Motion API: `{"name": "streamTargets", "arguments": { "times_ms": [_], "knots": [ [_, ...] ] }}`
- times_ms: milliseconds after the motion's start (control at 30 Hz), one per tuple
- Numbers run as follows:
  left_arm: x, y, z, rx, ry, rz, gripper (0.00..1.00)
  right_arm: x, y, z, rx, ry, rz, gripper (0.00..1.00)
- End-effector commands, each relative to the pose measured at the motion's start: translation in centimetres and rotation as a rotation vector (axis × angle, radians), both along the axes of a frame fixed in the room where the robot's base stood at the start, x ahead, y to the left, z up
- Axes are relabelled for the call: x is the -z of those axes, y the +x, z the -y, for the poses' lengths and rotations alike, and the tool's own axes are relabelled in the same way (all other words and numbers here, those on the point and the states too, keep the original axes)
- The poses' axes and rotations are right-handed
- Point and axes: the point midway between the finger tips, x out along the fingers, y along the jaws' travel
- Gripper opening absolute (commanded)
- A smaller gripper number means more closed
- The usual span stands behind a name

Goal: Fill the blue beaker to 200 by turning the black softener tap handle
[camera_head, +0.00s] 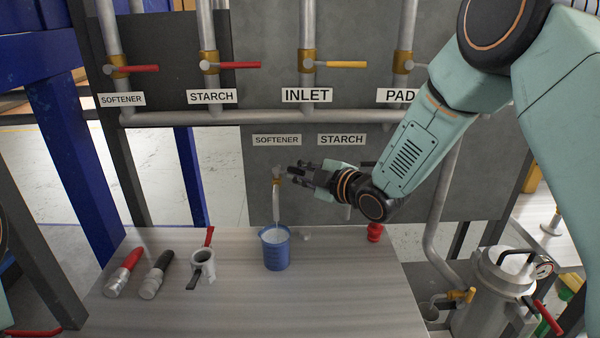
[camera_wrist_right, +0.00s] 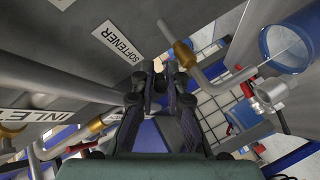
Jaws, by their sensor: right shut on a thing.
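The blue beaker (camera_head: 276,254) stands upright on the table under the lower softener tap (camera_head: 277,174), below the lower SOFTENER label (camera_head: 277,140). A pale stream or spout runs down from the tap to the beaker's mouth, and pale liquid shows inside. The level against the marks is too small to read. My right gripper (camera_head: 291,172) is at this tap, shut on its handle, which its fingers mostly hide. In the right wrist view the fingertips (camera_wrist_right: 165,72) close beside the brass tap body (camera_wrist_right: 183,53), with the beaker (camera_wrist_right: 287,48) at upper right. My left gripper is out of view.
A red object (camera_head: 375,232) stands at the table's right. Upper pipes carry red and yellow tap handles (camera_head: 340,64). A metal pot (camera_head: 497,290) is at lower right.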

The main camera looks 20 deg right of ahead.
Motion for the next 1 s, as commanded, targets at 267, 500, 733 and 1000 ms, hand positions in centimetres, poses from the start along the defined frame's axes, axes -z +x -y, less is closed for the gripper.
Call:
{"name": "streamTargets", "arguments": {
  "times_ms": [267,500,733,1000],
  "knots": [
    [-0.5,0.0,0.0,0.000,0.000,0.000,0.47,-0.2,0.6,0.6,-0.096,0.004,0.005,0.00],
    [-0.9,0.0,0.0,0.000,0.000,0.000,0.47,-0.3,1.1,1.0,-0.188,0.002,0.007,0.00],
    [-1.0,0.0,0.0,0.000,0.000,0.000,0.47,-0.2,1.2,1.1,-0.222,0.000,0.004,0.00],
    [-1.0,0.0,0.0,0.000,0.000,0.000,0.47,-0.2,1.2,1.2,-0.222,0.000,0.004,0.00]
  ]
}}
